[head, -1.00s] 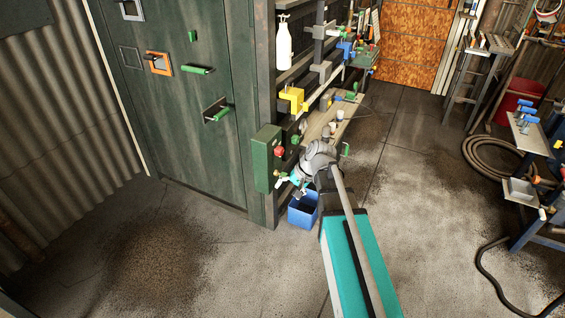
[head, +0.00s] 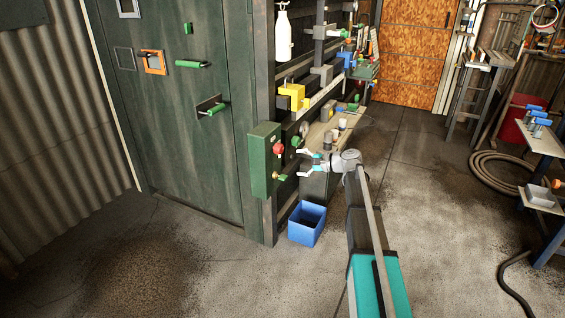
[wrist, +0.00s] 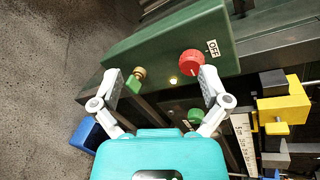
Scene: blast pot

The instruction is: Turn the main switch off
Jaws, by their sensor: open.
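A green control box (head: 262,165) is fixed to the post beside the green door. It carries a red knob (head: 278,148) and, below that, a small green-and-brass handle (head: 280,177). The green-and-brass handle (wrist: 136,78) shows near the left finger. My gripper (head: 302,164) is open and empty, just right of the box. In the wrist view its fingers (wrist: 160,75) are spread, with the right fingertip close to the red knob; contact cannot be told.
A blue bin (head: 307,223) stands on the floor below my gripper. A shelf with a yellow clamp block (head: 293,95) and a white bottle (head: 283,35) is behind. A green round knob (wrist: 195,115) sits close to the right finger. Floor in front of the door is clear.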

